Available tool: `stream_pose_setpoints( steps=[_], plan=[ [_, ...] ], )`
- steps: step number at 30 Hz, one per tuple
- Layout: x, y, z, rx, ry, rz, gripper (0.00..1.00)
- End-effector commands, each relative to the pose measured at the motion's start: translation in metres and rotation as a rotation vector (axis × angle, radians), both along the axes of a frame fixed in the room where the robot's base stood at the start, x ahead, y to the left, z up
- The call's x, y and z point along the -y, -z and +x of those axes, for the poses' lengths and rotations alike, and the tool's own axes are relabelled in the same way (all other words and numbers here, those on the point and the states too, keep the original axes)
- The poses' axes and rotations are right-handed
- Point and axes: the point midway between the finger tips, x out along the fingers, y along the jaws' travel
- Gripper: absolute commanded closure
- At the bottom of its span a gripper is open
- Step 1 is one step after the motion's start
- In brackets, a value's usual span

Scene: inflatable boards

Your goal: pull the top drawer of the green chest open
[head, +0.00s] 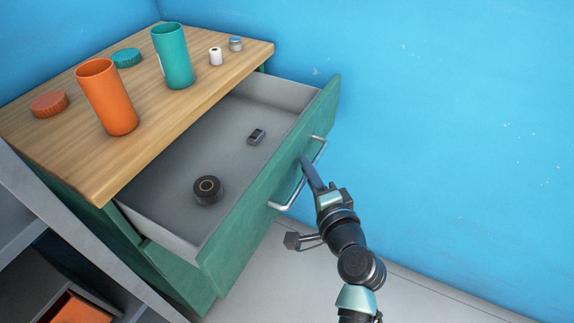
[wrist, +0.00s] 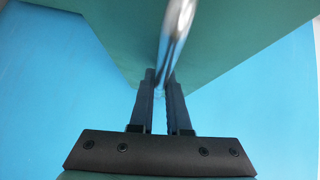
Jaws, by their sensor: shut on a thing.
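The green chest (head: 172,272) stands at the left with a wooden top. Its top drawer (head: 240,205) is pulled well out, and its grey inside shows. A silver bar handle (head: 288,199) is on the green drawer front. My gripper (head: 309,172) is at the handle, shut on its bar. In the wrist view the handle (wrist: 177,30) runs down between the two dark fingers (wrist: 160,85), with the green drawer front (wrist: 110,30) behind. The exact contact of the fingertips is partly hidden in the head view.
A black round thing (head: 208,189) and a small grey thing (head: 257,136) lie in the drawer. An orange cup (head: 107,98), a teal cup (head: 172,57) and several small items stand on the chest top (head: 75,145). A grey shelf (head: 40,205) is at left. Blue wall (head: 450,110) lies right.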

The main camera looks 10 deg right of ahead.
Motion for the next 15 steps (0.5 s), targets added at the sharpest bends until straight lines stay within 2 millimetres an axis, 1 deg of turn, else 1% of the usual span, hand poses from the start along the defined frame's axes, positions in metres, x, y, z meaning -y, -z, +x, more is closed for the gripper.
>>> stream_pose_setpoints(
  steps=[1, 6, 15],
  plan=[
    [0.006, 0.001, -0.004, -0.001, 0.002, 0.000, 1.00],
    [0.015, 0.001, -0.011, 0.000, -0.001, 0.000, 1.00],
    [0.018, 0.000, -0.013, -0.001, -0.001, 0.001, 1.00]
  ],
)
